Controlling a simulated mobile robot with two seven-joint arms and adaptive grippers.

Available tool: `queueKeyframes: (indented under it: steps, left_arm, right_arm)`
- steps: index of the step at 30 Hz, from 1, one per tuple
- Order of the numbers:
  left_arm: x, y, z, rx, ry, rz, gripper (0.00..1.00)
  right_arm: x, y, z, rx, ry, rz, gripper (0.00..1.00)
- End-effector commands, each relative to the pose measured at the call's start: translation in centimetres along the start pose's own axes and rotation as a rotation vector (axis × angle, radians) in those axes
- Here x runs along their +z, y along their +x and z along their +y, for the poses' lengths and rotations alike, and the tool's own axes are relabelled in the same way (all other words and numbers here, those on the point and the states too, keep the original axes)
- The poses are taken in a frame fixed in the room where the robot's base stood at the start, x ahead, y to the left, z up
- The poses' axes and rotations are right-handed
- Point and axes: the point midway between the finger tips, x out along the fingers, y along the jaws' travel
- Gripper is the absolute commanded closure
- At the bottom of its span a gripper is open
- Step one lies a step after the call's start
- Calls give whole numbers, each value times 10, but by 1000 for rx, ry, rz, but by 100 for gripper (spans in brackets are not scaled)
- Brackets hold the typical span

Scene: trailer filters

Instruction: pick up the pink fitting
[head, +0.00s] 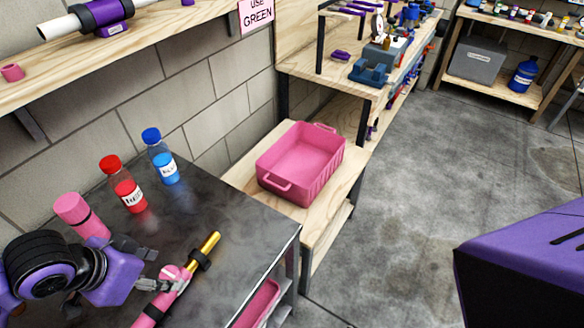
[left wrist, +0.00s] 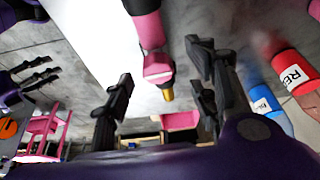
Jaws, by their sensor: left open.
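A pink fitting (head: 174,276) with black bands and a brass-coloured end lies over the dark metal table (head: 235,215) in the head view. My left gripper (head: 150,270) is right beside it, with its fingers close to the pink part. In the left wrist view the pink fitting (left wrist: 150,38) lies between the spread fingers of my left gripper (left wrist: 160,95), its brass tip pointing down the picture. The fingers are open, with no clear grip on it. What looks like my right gripper (left wrist: 38,75) shows small at the left of that view; its jaw state is unclear.
A red-capped bottle (head: 123,185), a blue-capped bottle (head: 160,158) and a pink cylinder (head: 78,213) stand near the wall side of the table. A pink bin (head: 300,160) sits on a wooden shelf beyond. Open floor (head: 400,220) lies to the right.

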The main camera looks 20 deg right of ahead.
Motion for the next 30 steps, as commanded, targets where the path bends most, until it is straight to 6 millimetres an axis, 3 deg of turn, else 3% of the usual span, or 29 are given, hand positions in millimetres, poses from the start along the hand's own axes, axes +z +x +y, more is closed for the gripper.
queueKeyframes:
  steps: [6,15,23,30]
  left_arm:
    - [0,27,2,3,-1,0,47]
    - [1,67,4,1,0,2,47]
    - [1,70,4,-1,1,3,47]
    - [1,70,4,-1,1,3,76]
  right_arm:
    - [13,-1,4,2,-9,-23,55]
    - [10,-3,5,3,-12,-16,55]
    - [5,-3,3,4,-3,-6,55]
    - [6,-2,1,5,6,-9,55]
